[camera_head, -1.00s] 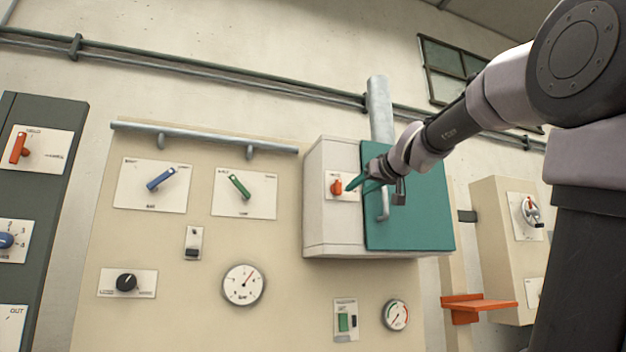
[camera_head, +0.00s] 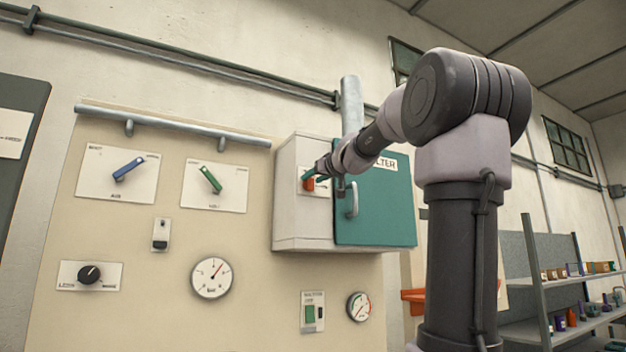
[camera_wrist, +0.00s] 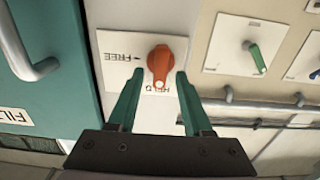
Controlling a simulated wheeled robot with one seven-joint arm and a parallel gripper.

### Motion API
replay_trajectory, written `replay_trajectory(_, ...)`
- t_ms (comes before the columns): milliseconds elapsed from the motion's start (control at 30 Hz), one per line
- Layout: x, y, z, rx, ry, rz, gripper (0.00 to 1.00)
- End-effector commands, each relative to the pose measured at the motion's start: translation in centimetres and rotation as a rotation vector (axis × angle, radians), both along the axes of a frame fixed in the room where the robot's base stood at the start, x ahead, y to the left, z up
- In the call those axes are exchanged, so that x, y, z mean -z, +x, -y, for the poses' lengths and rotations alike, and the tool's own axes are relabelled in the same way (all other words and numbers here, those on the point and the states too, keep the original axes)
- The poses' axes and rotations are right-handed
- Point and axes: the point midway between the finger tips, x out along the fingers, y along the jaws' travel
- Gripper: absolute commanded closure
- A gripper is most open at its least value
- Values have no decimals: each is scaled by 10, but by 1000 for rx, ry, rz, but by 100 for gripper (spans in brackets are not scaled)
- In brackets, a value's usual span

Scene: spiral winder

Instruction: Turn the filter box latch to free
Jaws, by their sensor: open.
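The filter box (camera_head: 300,225) is a pale cabinet with a teal door (camera_head: 385,215) at the middle right of the head view. On its pale side is the orange latch knob (camera_wrist: 167,62), on a white plate (camera_wrist: 118,72). In the wrist view the plate reads FREE to the left of the knob, and a partly covered word, apparently HELD, lies below it. The knob's narrow end points down towards that word. My gripper (camera_wrist: 159,76) is open, with green fingers on either side of the knob. I cannot tell if they touch it. In the head view my gripper (camera_head: 317,175) partly hides the latch (camera_head: 309,184).
The door handle (camera_head: 353,200) sticks out close to my gripper, and shows at left in the wrist view (camera_wrist: 28,55). A horizontal rail (camera_head: 175,125), a blue lever (camera_head: 128,168) and a green lever (camera_head: 210,179) are to the left. Shelves (camera_head: 560,325) stand at far right.

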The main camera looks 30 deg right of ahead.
Motion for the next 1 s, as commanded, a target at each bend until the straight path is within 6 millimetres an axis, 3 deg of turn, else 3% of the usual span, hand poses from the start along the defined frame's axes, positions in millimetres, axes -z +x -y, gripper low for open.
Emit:
replay_trajectory(367,0,6,0,1,-1,0,50)
replay_trajectory(500,0,6,0,1,-1,0,100)
replay_trajectory(1000,0,6,1,1,82,-3,100)
